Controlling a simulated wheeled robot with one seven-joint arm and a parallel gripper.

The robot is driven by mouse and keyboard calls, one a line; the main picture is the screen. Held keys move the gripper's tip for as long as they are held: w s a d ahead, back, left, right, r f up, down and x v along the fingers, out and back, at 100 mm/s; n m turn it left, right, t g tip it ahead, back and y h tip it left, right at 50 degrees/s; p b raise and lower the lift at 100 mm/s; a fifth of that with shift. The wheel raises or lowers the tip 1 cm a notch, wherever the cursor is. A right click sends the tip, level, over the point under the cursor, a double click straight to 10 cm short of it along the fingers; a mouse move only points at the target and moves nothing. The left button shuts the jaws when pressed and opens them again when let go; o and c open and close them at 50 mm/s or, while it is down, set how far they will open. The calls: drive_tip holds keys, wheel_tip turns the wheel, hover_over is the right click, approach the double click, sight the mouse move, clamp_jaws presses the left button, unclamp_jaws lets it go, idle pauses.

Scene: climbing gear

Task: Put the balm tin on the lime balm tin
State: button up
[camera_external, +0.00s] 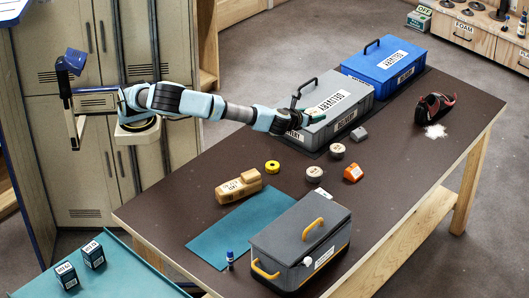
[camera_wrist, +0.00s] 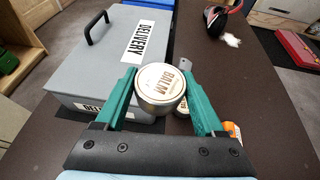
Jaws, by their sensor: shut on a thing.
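My gripper (camera_wrist: 163,92) is shut on a round silver balm tin (camera_wrist: 161,86), whose pale lid reads BALM, between its teal fingers. In the external view my gripper (camera_external: 306,112) is over the grey delivery box, and the held tin is hard to make out. Two round grey tins stand on the table, one farther back (camera_external: 337,151) and one nearer (camera_external: 314,174). I cannot tell which, if either, is the lime balm tin. In the wrist view a part of another tin (camera_wrist: 183,110) shows just behind the held one, mostly hidden.
A grey delivery box (camera_external: 345,98) and a blue one (camera_external: 385,66) stand at the back. A yellow ring (camera_external: 272,167), an orange block (camera_external: 353,173), a small grey block (camera_external: 359,134) and a tan block (camera_external: 239,187) lie around the tins. A grey toolbox (camera_external: 302,240) stands in front.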

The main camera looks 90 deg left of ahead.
wheel_tip(320, 180, up, 2)
drive_tip(key=m+t+b, duration=0.1)
hover_over(336, 147)
drive_tip(key=shift+h, duration=0.4)
wheel_tip(336, 147, down, 10)
drive_tip(key=shift+s+d+r+p, duration=0.1)
drive_tip(key=shift+r+p, duration=0.05)
drive_tip(key=shift+p, duration=0.2)
drive_tip(key=shift+f+p, duration=0.3)
drive_tip(key=shift+f, duration=2.3)
drive_tip(key=shift+f, duration=0.15)
drive_tip(key=o, duration=1.4)
